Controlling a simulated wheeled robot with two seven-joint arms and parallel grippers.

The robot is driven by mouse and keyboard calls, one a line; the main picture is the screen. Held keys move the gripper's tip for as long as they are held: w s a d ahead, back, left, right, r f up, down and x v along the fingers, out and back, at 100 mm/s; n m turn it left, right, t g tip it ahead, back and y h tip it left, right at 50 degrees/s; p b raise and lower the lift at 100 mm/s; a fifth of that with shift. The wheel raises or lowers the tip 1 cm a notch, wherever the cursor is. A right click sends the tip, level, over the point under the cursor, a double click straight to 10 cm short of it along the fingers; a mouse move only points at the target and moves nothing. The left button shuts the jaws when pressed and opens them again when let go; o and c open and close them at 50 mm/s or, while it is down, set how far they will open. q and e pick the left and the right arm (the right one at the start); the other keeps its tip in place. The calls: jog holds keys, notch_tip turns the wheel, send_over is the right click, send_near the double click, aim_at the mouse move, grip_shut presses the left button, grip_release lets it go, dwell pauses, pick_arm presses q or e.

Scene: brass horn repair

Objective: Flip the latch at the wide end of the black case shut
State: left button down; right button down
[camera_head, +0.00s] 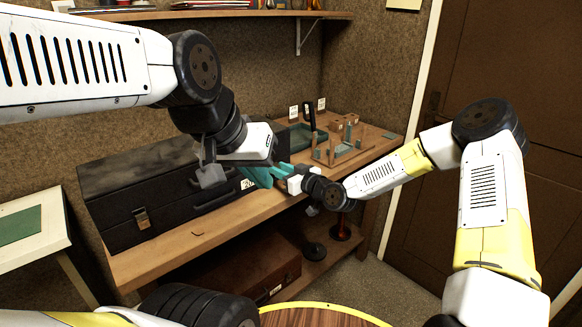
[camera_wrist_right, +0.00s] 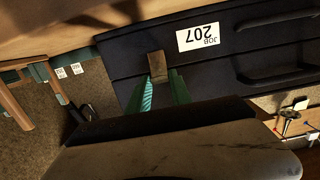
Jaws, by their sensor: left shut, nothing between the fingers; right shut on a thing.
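The black case (camera_head: 165,200) lies on the wooden bench with its front facing me. One latch (camera_head: 142,218) shows near the left end of its front. In the right wrist view the case (camera_wrist_right: 215,70) fills the upper part, and a brownish metal latch (camera_wrist_right: 157,66) stands at the fingertips of my right gripper (camera_wrist_right: 163,88), which is shut on it. In the head view my right gripper (camera_head: 280,173) reaches the case's right end, where the latch is hidden.
A white JOB 207 label (camera_wrist_right: 198,36) and a dark handle (camera_wrist_right: 280,75) are on the case front. Right of the case, the bench (camera_head: 225,213) holds a green tray (camera_head: 295,137) and a wooden rack (camera_head: 345,153). A brown case (camera_head: 250,277) sits on the lower shelf.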

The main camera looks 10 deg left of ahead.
aim_at(276, 166)
jog(key=shift+w+a+r+g+h, duration=0.25)
jog(key=shift+a+r+g+h, duration=0.1)
jog(key=shift+g+h, duration=0.35)
jog(key=shift+w+a+r+g+h, duration=0.3)
jog(key=shift+r+g+h, duration=0.15)
jog(key=shift+h, duration=0.3)
jog(key=shift+w+a+r+g+h, duration=0.2)
jog(key=shift+a+r+g+h, duration=0.1)
jog(key=shift+g+h, duration=0.4)
jog(key=c, duration=1.2)
grip_release()
jog(key=shift+o, duration=0.2)
jog(key=v, duration=0.7)
jog(key=shift+s+d+r, duration=0.2)
jog(key=shift+d+r, duration=0.05)
jog(key=shift+r, duration=0.05)
